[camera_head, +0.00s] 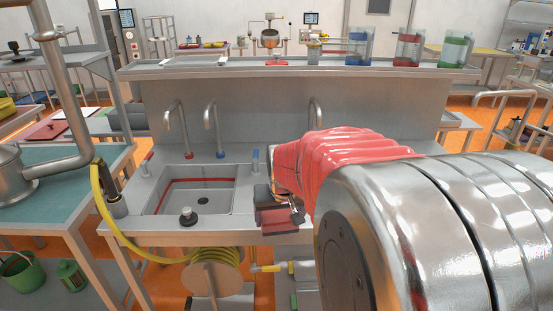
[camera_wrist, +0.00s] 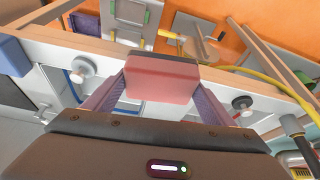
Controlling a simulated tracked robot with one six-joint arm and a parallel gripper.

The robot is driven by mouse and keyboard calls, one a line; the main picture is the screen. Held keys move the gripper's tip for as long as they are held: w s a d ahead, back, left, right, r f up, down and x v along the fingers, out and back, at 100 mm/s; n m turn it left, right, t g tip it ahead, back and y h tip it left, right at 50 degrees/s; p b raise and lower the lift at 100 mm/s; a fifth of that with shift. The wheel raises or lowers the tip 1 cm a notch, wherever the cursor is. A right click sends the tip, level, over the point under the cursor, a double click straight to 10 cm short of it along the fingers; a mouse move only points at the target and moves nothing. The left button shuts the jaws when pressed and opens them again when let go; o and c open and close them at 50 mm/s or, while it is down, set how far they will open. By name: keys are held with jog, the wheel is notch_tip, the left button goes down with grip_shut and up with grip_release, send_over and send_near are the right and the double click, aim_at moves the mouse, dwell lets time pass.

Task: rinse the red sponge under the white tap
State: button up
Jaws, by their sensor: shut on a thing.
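My gripper (camera_head: 274,204) is shut on the red sponge (camera_head: 277,222), a dull red block. The sponge also shows in the wrist view (camera_wrist: 162,82), squeezed between two purple-grey fingers. My gripper holds it over the counter's front edge, right of the left basin (camera_head: 200,200). Curved grey metal taps stand behind the basins: one with a red collar (camera_head: 178,122), one with a blue collar (camera_head: 212,128), and one farther right (camera_head: 316,112), its lower part hidden by my arm. I cannot tell which tap is the white one.
A dark plug or knob (camera_head: 187,215) sits on the counter's front edge. A yellow hose (camera_head: 118,232) hangs in front, leading to a reel (camera_head: 212,278) below. My arm, in a red sleeve, hides the counter's right side. The left basin looks empty.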

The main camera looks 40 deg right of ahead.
jog(key=w+a+f+n, duration=0.1)
jog(key=w+a+f, duration=0.2)
jog(key=a, duration=0.4)
jog(key=w+a+f+n+y, duration=0.1)
jog(key=w+a+f+n, duration=0.1)
jog(key=w+a, duration=0.3)
jog(key=w+a+f+n+y, duration=0.1)
jog(key=w+a+f, duration=0.3)
jog(key=a, duration=0.5)
jog(key=shift+a+f+n, duration=0.35)
jog(key=shift+f+n, duration=0.15)
jog(key=shift+n, duration=0.2)
